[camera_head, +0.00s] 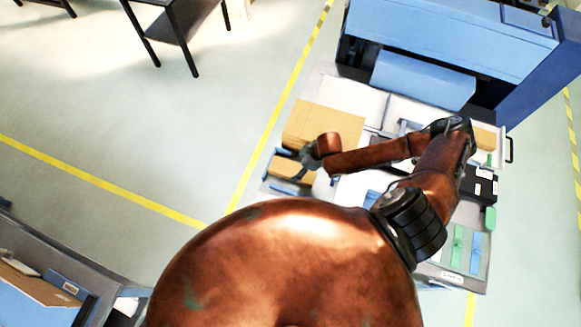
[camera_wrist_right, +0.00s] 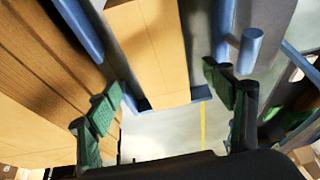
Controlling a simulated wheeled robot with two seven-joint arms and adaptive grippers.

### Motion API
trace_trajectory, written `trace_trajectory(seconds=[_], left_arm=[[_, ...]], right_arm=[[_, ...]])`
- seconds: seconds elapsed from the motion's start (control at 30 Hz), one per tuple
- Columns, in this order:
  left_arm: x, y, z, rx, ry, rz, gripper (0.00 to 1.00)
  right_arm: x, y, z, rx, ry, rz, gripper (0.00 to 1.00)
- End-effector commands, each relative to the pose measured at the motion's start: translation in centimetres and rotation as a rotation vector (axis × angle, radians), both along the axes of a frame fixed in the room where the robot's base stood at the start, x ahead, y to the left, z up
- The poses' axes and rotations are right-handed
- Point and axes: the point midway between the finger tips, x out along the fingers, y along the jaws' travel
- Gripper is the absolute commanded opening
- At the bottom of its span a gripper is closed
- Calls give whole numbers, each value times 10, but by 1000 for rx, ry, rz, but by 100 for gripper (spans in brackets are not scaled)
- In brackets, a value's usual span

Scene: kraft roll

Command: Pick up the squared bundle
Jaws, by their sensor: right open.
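The squared bundle (camera_head: 292,171) is a tan, kraft-coloured block in a blue holder (camera_head: 283,187) at the left edge of the work table. In the right wrist view the tan block (camera_wrist_right: 155,45) lies ahead, between blue walls. My right gripper (camera_head: 291,162) is over the bundle in the head view. In the wrist view its green-padded fingers (camera_wrist_right: 164,95) are wide apart, with the near end of the block between and beyond them; I see no grip on it. The gripper partly hides the bundle in the head view. My left gripper is not in view.
A larger tan stack (camera_head: 318,122) stands right behind the bundle; its layered side (camera_wrist_right: 40,75) is close to the left finger in the wrist view. A blue post (camera_wrist_right: 249,50) rises near the right finger. A blue machine (camera_head: 450,40) stands behind the table. Open floor lies left.

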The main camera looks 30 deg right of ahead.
Motion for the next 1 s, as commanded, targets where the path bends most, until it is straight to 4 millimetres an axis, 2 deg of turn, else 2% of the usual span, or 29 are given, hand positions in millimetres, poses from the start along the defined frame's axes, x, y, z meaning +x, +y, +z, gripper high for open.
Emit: trace_trajectory(seconds=[0.1,0.27,0.43,0.63,0.77,1.0], left_arm=[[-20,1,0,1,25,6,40],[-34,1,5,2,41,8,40],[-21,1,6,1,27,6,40],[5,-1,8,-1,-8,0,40],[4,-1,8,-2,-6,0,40],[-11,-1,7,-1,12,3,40]], right_arm=[[2,1,-11,-1,0,-7,75],[12,10,-27,1,0,-9,75],[18,15,-48,0,1,-9,75],[21,17,-53,-2,0,-7,75],[21,17,-53,-1,0,-7,73],[21,18,-53,-1,1,-5,57]])
